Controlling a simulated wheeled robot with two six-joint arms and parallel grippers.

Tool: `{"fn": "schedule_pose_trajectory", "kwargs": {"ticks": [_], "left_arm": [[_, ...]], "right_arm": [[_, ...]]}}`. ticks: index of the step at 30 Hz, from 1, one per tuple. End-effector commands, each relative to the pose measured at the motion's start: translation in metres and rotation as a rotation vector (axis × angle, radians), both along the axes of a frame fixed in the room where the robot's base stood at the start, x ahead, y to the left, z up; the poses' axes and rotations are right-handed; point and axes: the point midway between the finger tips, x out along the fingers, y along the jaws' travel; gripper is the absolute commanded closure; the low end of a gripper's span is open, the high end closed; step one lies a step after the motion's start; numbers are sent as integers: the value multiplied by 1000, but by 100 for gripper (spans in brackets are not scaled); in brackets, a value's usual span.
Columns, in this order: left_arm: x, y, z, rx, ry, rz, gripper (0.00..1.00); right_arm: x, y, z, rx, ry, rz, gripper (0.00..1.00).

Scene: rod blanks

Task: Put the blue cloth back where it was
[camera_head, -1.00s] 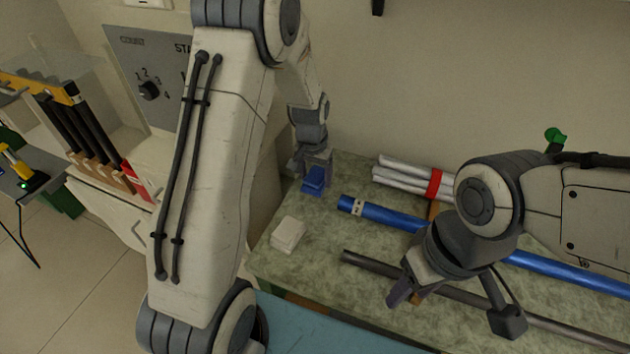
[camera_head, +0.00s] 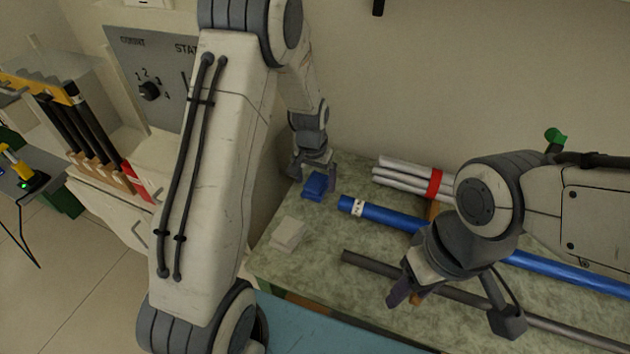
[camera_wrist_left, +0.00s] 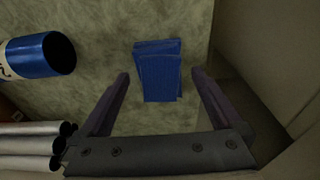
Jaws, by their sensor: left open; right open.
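The blue cloth (camera_head: 315,186) lies folded on the green mottled bench top (camera_head: 300,262), near its back left corner. In the left wrist view the cloth (camera_wrist_left: 159,72) sits between and just beyond the fingertips. My left gripper (camera_head: 315,176) is open above the cloth; its spread fingers also show in the left wrist view (camera_wrist_left: 160,82), with nothing between them held. My right gripper (camera_head: 448,300) is open and empty over the front of the bench, across the grey rod (camera_head: 372,262).
A blue rod (camera_head: 385,215) and several silver rods (camera_head: 400,175) with a red band lie to the right. A rack of dark rods (camera_head: 95,140) stands at far left. A wall is close behind.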

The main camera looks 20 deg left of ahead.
Motion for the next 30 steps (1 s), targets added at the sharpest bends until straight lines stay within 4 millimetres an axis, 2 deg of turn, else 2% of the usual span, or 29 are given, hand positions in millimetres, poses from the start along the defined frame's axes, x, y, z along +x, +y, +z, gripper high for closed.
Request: {"fn": "schedule_pose_trajectory", "kwargs": {"ticks": [12, 19, 21, 23, 26, 27, 29, 30], "left_arm": [[-9, 1, 85, 1, -6, 0, 0], [-14, -1, 110, -1, -1, -3, 0], [-21, -12, 117, -2, -1, -25, 0], [-35, -34, 126, -6, 2, -69, 0], [-79, -85, 144, -18, 13, -183, 0], [-104, -105, 151, -23, 21, -238, 0], [-142, -129, 158, -29, 32, -318, 0], [-168, -140, 161, -32, 42, -370, 0]], "right_arm": [[0, 0, 1, 0, 0, 0, 50], [0, 0, 1, 0, 0, 0, 50], [0, 0, 2, 0, 0, 0, 50], [0, 0, 2, 0, 0, 0, 50], [0, 0, 2, 0, 0, 0, 50], [0, 0, 2, 0, 0, 0, 50], [0, 0, 1, 0, 0, 0, 50], [0, 0, 1, 0, 0, 0, 50]]}}
